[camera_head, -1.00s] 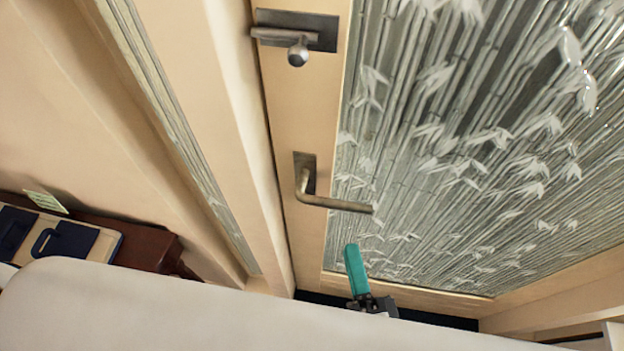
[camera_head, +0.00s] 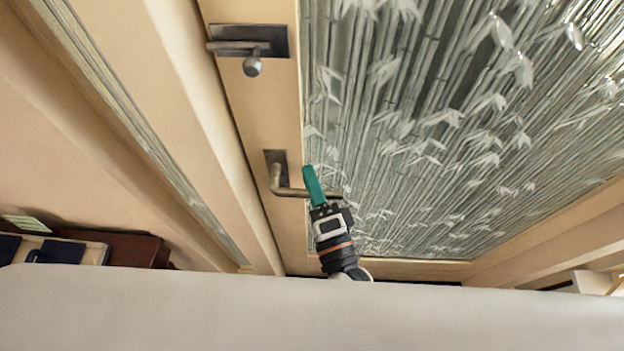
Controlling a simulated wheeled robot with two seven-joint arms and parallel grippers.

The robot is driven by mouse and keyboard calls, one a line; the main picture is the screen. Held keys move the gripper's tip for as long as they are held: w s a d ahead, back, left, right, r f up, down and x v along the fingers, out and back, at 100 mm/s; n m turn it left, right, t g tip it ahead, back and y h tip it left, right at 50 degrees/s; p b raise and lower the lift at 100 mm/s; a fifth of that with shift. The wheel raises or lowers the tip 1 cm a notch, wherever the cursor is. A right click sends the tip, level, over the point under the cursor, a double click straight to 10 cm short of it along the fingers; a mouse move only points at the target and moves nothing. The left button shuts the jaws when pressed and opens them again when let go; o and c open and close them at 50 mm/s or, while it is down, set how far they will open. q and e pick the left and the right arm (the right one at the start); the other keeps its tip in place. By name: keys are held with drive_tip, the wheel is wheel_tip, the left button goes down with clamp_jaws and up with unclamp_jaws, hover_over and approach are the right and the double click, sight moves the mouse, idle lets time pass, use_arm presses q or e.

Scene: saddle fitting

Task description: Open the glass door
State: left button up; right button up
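The glass door (camera_head: 420,130) has a pale wood frame and a pane with a bamboo pattern. It looks shut in its frame. A metal lever handle (camera_head: 288,191) sits on the door's left stile and points right. My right gripper (camera_head: 314,185) is in front of the handle, with its green finger overlapping the lever in the picture. Whether it touches the lever I cannot tell. Only one finger shows clearly, so its opening cannot be judged. My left gripper is not in view.
A latch with a round knob (camera_head: 253,66) is higher on the same stile. A pale wood door post (camera_head: 190,90) stands at the left. A dark reddish-brown cabinet (camera_head: 130,248) with blue items is at the lower left. My own white body fills the bottom.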

clamp_jaws()
drive_tip(key=shift+f+m+t+b, duration=0.3)
drive_tip(key=shift+f+m+b, duration=0.15)
drive_tip(key=shift+b, duration=0.4)
drive_tip(key=f+m+b, duration=0.1)
drive_tip(key=m+b, duration=0.1)
drive_tip(key=b, duration=0.1)
drive_tip(key=f+m+t+h+b, duration=0.1)
drive_tip(key=m+b, duration=0.1)
drive_tip(key=b, duration=0.1)
drive_tip(key=a+f+m+t+h+b, duration=0.1)
drive_tip(key=m+b, duration=0.2)
drive_tip(key=shift+f, duration=0.2)
drive_tip(key=shift+a+f+m+t+h+b, duration=0.15)
drive_tip(key=shift+m+t+h+b, duration=0.4)
drive_tip(key=shift+m+b, duration=0.4)
